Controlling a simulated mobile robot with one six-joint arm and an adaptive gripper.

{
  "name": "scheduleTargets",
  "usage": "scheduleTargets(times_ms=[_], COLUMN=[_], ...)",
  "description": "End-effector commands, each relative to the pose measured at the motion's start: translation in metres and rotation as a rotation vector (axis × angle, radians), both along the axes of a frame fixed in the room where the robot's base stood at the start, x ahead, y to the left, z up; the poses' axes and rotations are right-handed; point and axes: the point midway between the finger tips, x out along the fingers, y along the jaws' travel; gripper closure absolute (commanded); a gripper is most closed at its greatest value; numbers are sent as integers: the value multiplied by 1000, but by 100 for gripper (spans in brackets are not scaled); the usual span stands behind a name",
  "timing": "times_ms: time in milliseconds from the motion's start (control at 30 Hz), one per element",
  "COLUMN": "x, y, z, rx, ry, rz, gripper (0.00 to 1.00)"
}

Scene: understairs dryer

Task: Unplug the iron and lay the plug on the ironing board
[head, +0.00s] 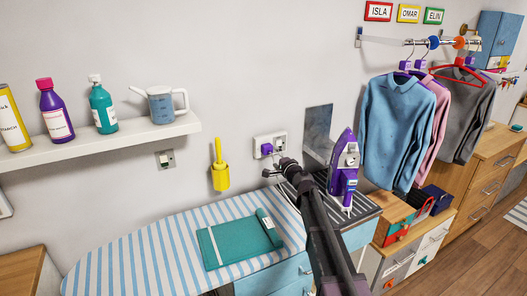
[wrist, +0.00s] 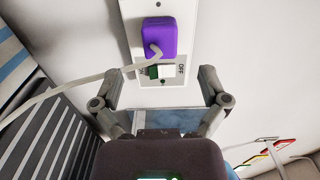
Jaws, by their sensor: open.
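The purple plug (head: 266,149) sits in the left part of the white wall socket (head: 281,136). In the wrist view the plug (wrist: 158,36) is above centre, with a pale cord (wrist: 70,88) running from it to the left. A rocker switch (wrist: 167,72) marked OFF lies just below it. My gripper (head: 279,168) is open and empty, in front of the wall just below the socket; its fingers (wrist: 158,88) straddle the switch area, apart from the plug. The purple iron (head: 343,172) stands upright at right. The blue-and-white striped ironing board (head: 130,252) lies below left.
A folded teal cloth (head: 225,246) lies on the board, leaving its left part bare. A yellow holder (head: 220,179) hangs on the wall left of the socket. A shelf (head: 105,141) carries bottles and a jug. A metal plate (head: 318,134) stands beside the iron. Sweaters (head: 392,125) hang right.

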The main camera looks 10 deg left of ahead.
Motion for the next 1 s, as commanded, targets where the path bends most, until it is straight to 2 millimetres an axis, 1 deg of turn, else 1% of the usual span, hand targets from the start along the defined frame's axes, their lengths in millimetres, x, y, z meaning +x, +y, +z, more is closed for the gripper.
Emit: scheduleTargets(times_ms=[33,100,500,700,1000], x=[7,13,44,51,52], y=[4,8,30,35,37], z=[0,0,0,0,0], rx=[0,0,0,0,0], ry=[0,0,0,0,0], rz=[0,1,2,1,2], gripper=[6,6,6,6,6])
